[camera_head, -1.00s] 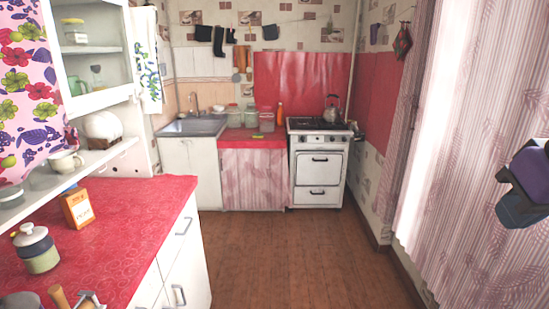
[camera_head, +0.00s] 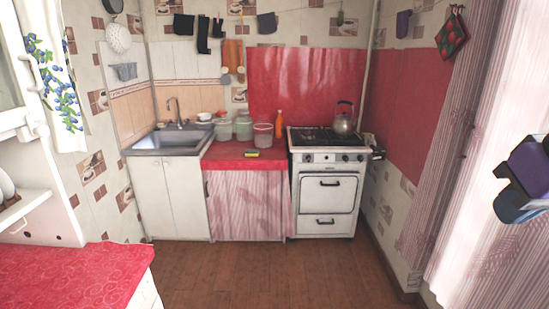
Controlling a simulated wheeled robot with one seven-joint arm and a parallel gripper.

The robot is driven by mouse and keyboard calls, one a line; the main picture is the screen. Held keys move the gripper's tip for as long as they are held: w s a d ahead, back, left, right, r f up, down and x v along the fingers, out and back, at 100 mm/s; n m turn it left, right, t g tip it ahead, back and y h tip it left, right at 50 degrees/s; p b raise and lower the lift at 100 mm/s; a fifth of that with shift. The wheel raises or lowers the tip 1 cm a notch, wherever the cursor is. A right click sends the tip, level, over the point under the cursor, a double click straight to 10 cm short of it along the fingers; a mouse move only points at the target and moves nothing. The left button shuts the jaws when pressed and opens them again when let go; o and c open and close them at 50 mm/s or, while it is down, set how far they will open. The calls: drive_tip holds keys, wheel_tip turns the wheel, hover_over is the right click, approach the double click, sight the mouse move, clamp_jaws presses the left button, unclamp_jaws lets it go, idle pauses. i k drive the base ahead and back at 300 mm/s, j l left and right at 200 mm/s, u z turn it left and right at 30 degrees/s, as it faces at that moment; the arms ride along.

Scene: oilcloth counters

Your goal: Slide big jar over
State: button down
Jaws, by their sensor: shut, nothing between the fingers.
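Several glass jars stand together on the red counter (camera_head: 222,162) between the sink and the stove. A jar with a pale greenish body (camera_head: 223,131) is on the left. A similar greenish jar (camera_head: 244,128) is in the middle, slightly behind. A clear jar showing the red behind it (camera_head: 263,136) is on the right, nearer the front. They look close in size, so I cannot tell which is the big one. Part of my arm, dark and purple, shows at the right edge, far from the jars.
A yellow-green sponge (camera_head: 251,153) lies in front of the jars, and an orange bottle (camera_head: 279,122) stands to their right. A kettle (camera_head: 343,118) sits on the stove (camera_head: 327,187). A red-topped counter (camera_head: 70,278) juts in at lower left. The wooden floor (camera_head: 255,270) is clear.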

sight(263, 129)
drive_tip(key=i, duration=1.75)
drive_tip(key=i+u, duration=0.2)
drive_tip(key=i, duration=0.7)
drive_tip(key=i+u, duration=0.25)
drive_tip(key=i, duration=0.6)
drive_tip(key=i+j+z, duration=0.15)
drive_tip(key=i, duration=0.25)
drive_tip(key=i+j+z, duration=0.15)
drive_tip(key=i, duration=0.25)
drive_tip(key=i+j+z, duration=0.15)
drive_tip(key=i+j, duration=0.15)
drive_tip(key=i, duration=0.1)
